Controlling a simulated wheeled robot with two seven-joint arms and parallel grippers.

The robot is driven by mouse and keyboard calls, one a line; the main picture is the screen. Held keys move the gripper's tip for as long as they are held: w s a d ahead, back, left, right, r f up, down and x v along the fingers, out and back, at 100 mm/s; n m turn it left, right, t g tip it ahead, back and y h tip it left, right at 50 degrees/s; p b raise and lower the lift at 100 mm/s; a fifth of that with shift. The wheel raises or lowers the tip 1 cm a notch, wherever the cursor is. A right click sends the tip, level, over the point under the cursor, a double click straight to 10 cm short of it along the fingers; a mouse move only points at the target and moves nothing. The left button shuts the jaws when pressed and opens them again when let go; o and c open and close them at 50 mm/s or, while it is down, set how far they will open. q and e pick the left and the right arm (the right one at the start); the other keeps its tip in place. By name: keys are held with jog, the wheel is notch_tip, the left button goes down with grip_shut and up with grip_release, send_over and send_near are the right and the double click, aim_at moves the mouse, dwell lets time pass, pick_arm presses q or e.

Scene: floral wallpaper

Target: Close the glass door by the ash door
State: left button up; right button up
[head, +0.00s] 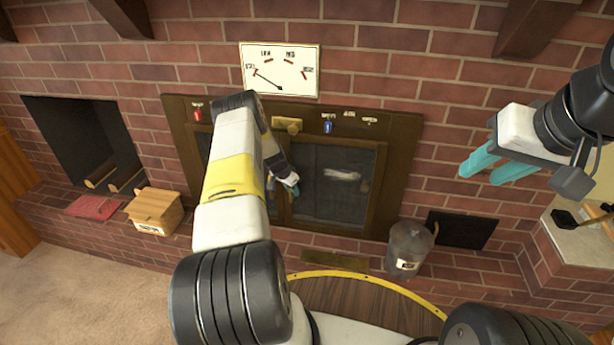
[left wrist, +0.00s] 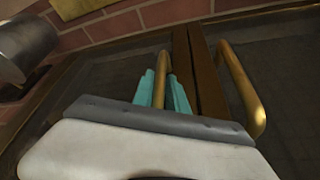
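The right glass door (head: 332,182) of the brown-framed fireplace front looks nearly flush with its frame; a small gap cannot be ruled out. It is on the side of a dark panel or opening (head: 462,230) low in the brick, likely the ash door. My left gripper (head: 283,190) is at the middle of the front. In the left wrist view, its teal fingers lie on both sides of a brass handle (left wrist: 162,67), seemingly closed on it. A second brass handle (left wrist: 240,90) is beside it. My right gripper (head: 497,167) is open and empty, away from the doors.
A metal bucket (head: 409,250) stands on the hearth by the dark panel and shows in the left wrist view (left wrist: 22,45). A wooden box (head: 155,210) and a red item (head: 93,206) are at left. A gauge (head: 280,70) hangs above.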

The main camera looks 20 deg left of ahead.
pick_arm(q)
jog(key=shift+w+r, duration=0.1)
jog(key=shift+r, duration=0.05)
jog(key=v, duration=0.7)
jog(key=shift+r, duration=0.2)
jog(key=shift+s, duration=0.35)
